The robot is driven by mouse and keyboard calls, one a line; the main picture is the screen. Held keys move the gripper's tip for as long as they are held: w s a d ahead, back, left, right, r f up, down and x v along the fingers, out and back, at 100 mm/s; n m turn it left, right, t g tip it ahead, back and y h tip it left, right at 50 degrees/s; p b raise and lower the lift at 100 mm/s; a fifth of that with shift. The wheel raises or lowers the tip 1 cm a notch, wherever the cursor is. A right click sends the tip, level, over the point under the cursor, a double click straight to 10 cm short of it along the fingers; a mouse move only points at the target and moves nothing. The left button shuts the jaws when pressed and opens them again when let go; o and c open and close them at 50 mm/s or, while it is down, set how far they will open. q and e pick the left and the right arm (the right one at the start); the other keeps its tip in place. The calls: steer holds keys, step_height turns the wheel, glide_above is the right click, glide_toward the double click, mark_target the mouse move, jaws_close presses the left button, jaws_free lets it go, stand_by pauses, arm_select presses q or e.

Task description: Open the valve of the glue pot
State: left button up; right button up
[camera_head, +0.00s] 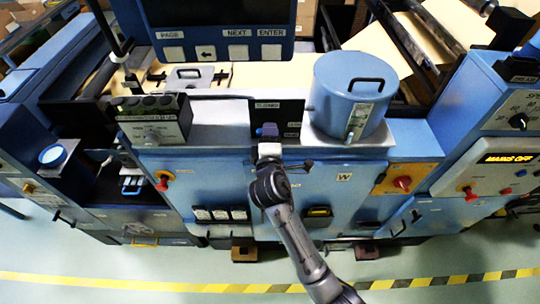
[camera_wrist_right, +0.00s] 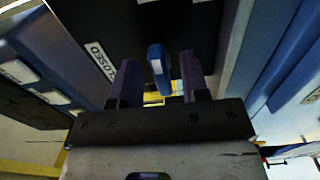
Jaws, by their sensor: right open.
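The glue pot (camera_head: 348,95) is a large blue drum with a black lid handle, standing on the machine's ledge. Left of it is a black valve panel (camera_head: 290,112) with small white labels. A blue valve lever (camera_head: 267,129) sticks out of this panel; it also shows in the wrist view (camera_wrist_right: 158,68), where a label reading CLOSED (camera_wrist_right: 100,61) is to its left. My right gripper (camera_head: 268,146) is at the lever. In the wrist view its two dark fingers (camera_wrist_right: 157,78) are apart, with the lever between them and gaps on both sides. My left gripper is not in view.
A grey box with several dark knobs (camera_head: 153,120) stands left of the panel. Red knobs (camera_head: 402,184) and (camera_head: 162,183) are on the machine's front. A display panel (camera_head: 222,30) hangs above. A yellow-black stripe (camera_head: 440,281) crosses the open floor.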

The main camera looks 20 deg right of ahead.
steer(key=b+v, duration=0.1)
steer(key=v, duration=1.1)
steer(key=shift+s+a+b, duration=0.15)
steer(key=shift+s+b, duration=0.05)
steer(key=shift+b, duration=0.2)
